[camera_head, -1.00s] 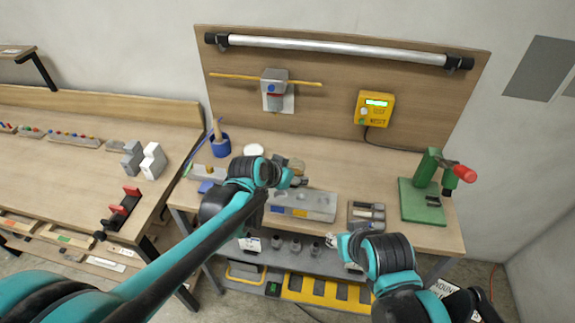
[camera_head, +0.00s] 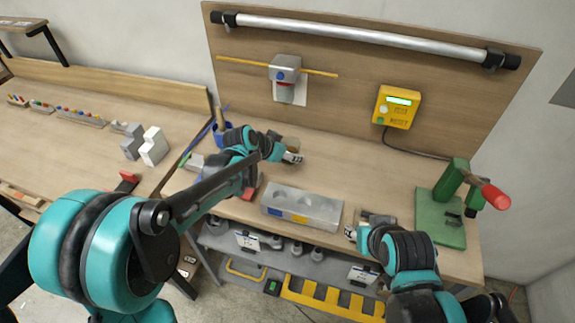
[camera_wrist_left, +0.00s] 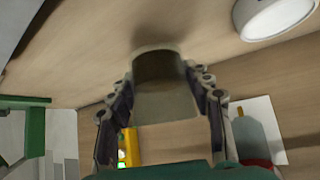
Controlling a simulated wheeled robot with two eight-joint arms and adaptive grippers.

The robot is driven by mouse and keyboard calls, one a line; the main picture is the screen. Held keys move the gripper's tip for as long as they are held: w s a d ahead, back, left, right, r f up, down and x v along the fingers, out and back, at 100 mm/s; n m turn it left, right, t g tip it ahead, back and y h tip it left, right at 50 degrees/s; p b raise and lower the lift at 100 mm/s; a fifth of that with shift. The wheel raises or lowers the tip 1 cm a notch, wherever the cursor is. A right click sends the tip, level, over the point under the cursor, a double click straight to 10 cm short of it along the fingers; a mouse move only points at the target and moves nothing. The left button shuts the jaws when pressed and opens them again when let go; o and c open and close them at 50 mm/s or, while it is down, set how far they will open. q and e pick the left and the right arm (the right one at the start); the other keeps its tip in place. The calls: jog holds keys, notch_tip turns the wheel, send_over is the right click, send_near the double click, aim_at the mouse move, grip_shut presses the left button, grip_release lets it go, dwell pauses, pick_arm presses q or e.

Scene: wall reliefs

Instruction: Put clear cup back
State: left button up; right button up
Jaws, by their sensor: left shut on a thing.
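The clear cup (camera_wrist_left: 165,100) shows between the two fingers of my left gripper in the left wrist view, see-through with a dark brownish tint. My left gripper (camera_wrist_left: 162,105) is shut on it. In the head view my left gripper (camera_head: 291,157) is behind the grey metal block (camera_head: 318,207), over the rear part of the bench, with the cup (camera_head: 291,144) partly hidden at its tip. I cannot tell whether the cup touches the bench. My right gripper (camera_head: 352,233) is low near the bench's front edge; its fingers are too small to read.
The metal block has round recesses on top. A small tray (camera_head: 378,217) lies beside my right gripper. A green press (camera_head: 440,215) with a red handle stands at the right. A yellow box (camera_head: 396,106) hangs on the back panel.

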aim_at(287, 168)
pick_arm(q)
jog(key=shift+w+a+f, duration=0.2)
jog(key=shift+a+f, duration=0.15)
jog(key=shift+f, duration=0.05)
pick_arm(e)
jog(key=shift+f, duration=0.2)
pick_arm(q)
notch_tip(287, 168, down, 4)
jog(key=shift+r+b, duration=0.1)
jog(key=shift+b, duration=1)
pick_arm(e)
jog(key=shift+f, duration=0.95)
pick_arm(q)
jog(key=shift+r, duration=0.15)
pick_arm(e)
jog(key=shift+r, duration=0.1)
pick_arm(q)
jog(key=o, duration=0.8)
jog(key=shift+f, duration=0.25)
pick_arm(e)
jog(key=shift+f, duration=0.2)
pick_arm(q)
jog(key=o, duration=0.4)
jog(key=shift+o, duration=0.2)
jog(key=shift+r, duration=0.2)
pick_arm(e)
jog(key=shift+r, duration=0.15)
